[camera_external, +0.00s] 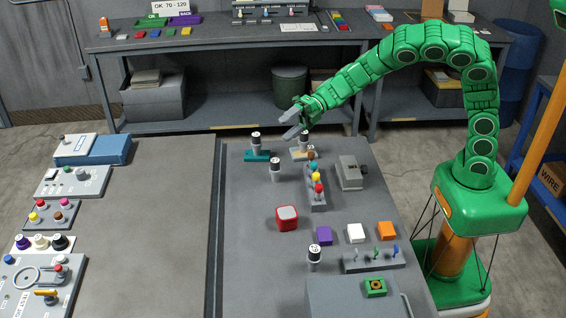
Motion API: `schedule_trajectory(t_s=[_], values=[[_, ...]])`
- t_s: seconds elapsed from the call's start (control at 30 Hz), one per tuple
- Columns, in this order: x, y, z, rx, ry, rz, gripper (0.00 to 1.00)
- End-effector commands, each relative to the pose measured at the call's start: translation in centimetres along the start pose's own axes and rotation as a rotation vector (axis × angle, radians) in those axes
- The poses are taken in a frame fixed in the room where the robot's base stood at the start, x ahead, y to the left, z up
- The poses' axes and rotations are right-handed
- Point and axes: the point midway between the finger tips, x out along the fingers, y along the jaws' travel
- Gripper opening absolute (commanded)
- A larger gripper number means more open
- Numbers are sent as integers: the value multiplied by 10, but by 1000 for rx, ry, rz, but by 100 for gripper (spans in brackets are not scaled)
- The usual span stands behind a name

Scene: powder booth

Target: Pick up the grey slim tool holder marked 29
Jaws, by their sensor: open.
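Several slim holders with dark shafts and light, marked caps stand upright on the right-hand table. One is on a teal base (257,155), one on a cream base (299,154), and a grey slim holder (275,172) stands left of the coloured knobs. Another grey slim holder (314,258) stands near the front, by the grey box. The marks are too small to read, so I cannot tell which is 29. My gripper (287,121) is open and empty, above the table's back edge, over the cream-based holder. It touches nothing that I can see.
A coloured-knob block (316,199), a grey switch box (350,175), a red cube (287,217), purple, white and orange blocks and a lever strip (373,260) share the table. The grey box (350,298) fills its front. The left-hand table's middle (150,230) is clear.

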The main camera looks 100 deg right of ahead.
Motion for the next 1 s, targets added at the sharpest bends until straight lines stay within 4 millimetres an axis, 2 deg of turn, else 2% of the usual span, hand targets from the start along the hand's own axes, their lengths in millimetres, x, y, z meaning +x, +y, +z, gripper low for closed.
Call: schedule_trajectory(t_s=[0.2,0.6,0.8,1.0], values=[[37,2,-43,287,28,-11,65],[93,-10,-132,830,70,-92,65],[115,-22,-184,1095,79,-163,65],[127,-34,-224,1281,77,-227,65]])
